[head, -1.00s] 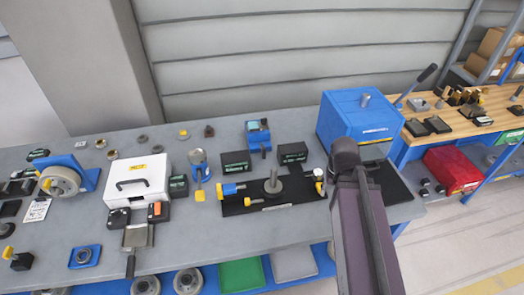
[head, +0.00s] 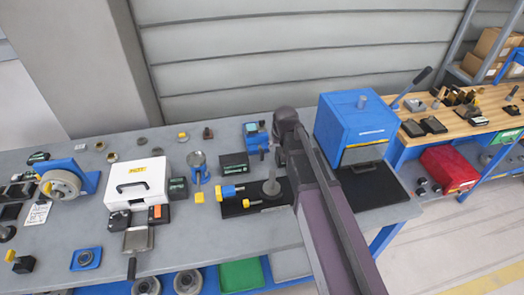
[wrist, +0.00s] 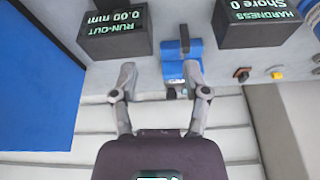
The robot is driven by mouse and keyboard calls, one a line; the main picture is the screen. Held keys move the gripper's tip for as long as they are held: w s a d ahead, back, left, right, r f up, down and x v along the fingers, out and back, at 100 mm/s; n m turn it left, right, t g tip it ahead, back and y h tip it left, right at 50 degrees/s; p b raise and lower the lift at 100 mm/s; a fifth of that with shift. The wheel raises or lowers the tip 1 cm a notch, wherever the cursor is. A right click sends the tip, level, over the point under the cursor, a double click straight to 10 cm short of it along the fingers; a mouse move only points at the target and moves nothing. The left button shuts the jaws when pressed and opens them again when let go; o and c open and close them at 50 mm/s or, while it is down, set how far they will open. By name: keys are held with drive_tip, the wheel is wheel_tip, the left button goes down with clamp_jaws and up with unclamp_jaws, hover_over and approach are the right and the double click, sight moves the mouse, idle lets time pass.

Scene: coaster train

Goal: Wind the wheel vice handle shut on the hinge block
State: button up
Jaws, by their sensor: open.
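A small blue device (head: 255,136) that looks like the vice stands at the back of the grey bench. In the wrist view its blue body (wrist: 182,68) lies just beyond and beside the right fingertip, with a dark upright part at its far end. I cannot make out the handle or the hinge block clearly. My gripper (wrist: 160,80) is open and empty, its two fingers spread. In the head view my arm's end is just right of the blue device, and the fingers are not clear there. I see no contact with the device.
A large blue cabinet (head: 355,125) stands right of my arm. A black plate with a grey spindle (head: 271,186) lies in front. The wall is close behind.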

drive_tip(key=t, duration=0.1)
approach(262, 150)
drive_tip(key=r, duration=0.2)
drive_tip(key=shift+s+d+f+n, duration=0.15)
drive_tip(key=shift+s+d+n, duration=0.05)
drive_tip(key=shift+d+n, duration=0.1)
drive_tip(key=shift+f, duration=0.2)
drive_tip(key=b+x, duration=0.8)
drive_tip(key=x, duration=0.1)
drive_tip(key=b+x, duration=0.4)
drive_tip(key=shift+a+f, duration=0.15)
drive_tip(key=shift+a, duration=0.1)
idle(0.4)
clamp_jaws()
